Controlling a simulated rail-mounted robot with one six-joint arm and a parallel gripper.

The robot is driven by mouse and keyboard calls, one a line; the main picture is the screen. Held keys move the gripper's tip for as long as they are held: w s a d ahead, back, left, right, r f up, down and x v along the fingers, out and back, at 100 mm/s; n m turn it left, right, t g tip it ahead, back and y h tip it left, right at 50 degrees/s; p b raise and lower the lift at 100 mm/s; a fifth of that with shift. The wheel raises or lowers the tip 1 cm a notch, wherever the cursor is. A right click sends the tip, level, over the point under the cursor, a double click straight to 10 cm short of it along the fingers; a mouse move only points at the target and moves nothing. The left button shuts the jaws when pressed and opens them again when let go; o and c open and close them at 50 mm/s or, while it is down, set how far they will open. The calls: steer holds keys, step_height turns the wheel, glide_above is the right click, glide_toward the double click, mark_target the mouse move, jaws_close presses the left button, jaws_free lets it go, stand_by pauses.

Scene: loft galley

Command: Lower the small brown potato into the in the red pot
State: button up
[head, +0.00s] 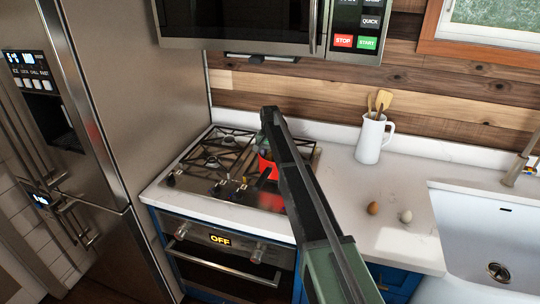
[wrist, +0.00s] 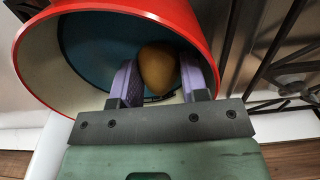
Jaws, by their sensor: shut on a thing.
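The red pot (head: 268,170) sits on the right side of the stove in the head view, partly hidden by my arm. In the wrist view the same pot (wrist: 187,14) shows its red rim, pale inner wall and dark blue floor. My gripper (wrist: 157,66) points into the pot's opening, its purple fingers on either side of the small brown potato (wrist: 158,72) and shut on it. The potato is seen against the pot's floor; I cannot tell whether it touches it. The fingers and potato are hidden in the head view.
The stove (head: 225,165) has black grates around the pot. A brown egg-shaped item (head: 374,208) and a pale one (head: 406,216) lie on the white counter. A white jug (head: 371,140) holds wooden utensils. A microwave (head: 260,22) hangs above; a sink (head: 490,225) is at right.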

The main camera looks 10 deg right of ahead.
mark_target(270, 153)
steer(key=shift+f+b, duration=0.95)
steer(key=shift+f, duration=0.05)
stand_by(0.4)
steer(key=o, duration=1)
step_height(270, 153, up, 11)
steer(key=p, duration=1.1)
steer(key=shift+r, duration=0.1)
steer(key=s+a+f+n+b, duration=0.1)
steer(key=s+f+n+b, duration=0.1)
steer(key=s, duration=1.2)
steer(key=s+a+f+n+b, duration=0.1)
steer(key=s+f+n+b, duration=0.1)
steer(key=s, duration=1.3)
steer(key=s+a+f+n+b, duration=0.1)
steer(key=s+f+n+b, duration=0.1)
steer(key=s, duration=1.3)
steer(key=shift+f+b, duration=0.75)
steer(key=shift+f, duration=0.1)
